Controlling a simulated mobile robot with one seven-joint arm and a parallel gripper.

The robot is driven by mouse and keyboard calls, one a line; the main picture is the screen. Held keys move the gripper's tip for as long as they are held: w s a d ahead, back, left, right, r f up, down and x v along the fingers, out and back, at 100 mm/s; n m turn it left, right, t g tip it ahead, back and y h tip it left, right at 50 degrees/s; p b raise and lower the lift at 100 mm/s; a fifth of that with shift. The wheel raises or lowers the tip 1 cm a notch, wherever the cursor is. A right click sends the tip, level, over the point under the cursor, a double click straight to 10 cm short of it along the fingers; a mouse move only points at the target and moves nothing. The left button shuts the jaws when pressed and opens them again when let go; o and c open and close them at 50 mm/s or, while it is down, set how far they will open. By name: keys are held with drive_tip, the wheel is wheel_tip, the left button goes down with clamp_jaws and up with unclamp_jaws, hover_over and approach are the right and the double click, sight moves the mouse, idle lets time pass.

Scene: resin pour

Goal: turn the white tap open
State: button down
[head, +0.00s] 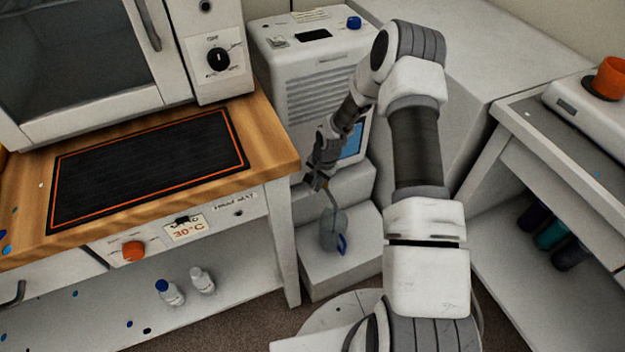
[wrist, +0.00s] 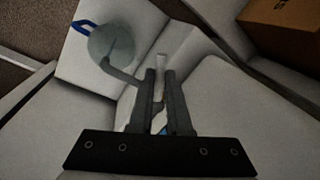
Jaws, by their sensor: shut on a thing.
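My gripper (wrist: 160,78) is shut on a slim white piece (wrist: 161,62), which appears to be the white tap; its end shows just past the fingertips in the wrist view. In the head view my gripper (head: 317,180) is low at the front of the white machine (head: 318,75), and the tap is not clear behind the fingers. How far the tap is turned cannot be told. A grey translucent jug (head: 333,238) with a blue handle stands on a white step below. It also shows left of the fingers in the wrist view (wrist: 111,44), with a thin grey spout or tube running toward them.
A wooden bench (head: 275,130) with a black mat (head: 150,165) stands to the left of my arm. Two small white bottles (head: 202,280) are on its lower shelf. A white table (head: 560,150) stands at right. A brown box (wrist: 285,25) shows in the wrist view.

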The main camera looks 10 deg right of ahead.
drive_tip(key=d+n, duration=0.1)
drive_tip(key=n, duration=0.2)
drive_tip(key=s+d+n+g, duration=0.1)
drive_tip(key=n, duration=0.2)
drive_tip(key=d+n, duration=0.1)
drive_tip(key=n, duration=0.1)
drive_tip(key=shift+s+d+n+y, duration=0.15)
drive_tip(key=shift+d+n+y, duration=0.25)
drive_tip(key=shift+d+n+g+b, duration=0.25)
drive_tip(key=shift+d+n, duration=0.1)
drive_tip(key=shift+n, duration=0.4)
drive_tip(key=shift+d+n+g+b, duration=0.15)
drive_tip(key=shift+d+n+g, duration=0.15)
drive_tip(key=shift+n, duration=0.45)
drive_tip(key=c, duration=0.9)
unclamp_jaws()
drive_tip(key=shift+o, duration=0.2)
drive_tip(key=w+d+r+p, duration=0.1)
drive_tip(key=d+r+p, duration=0.2)
drive_tip(key=r, duration=1.4)
drive_tip(key=shift+d+p, duration=0.15)
drive_tip(key=shift+p, duration=0.55)
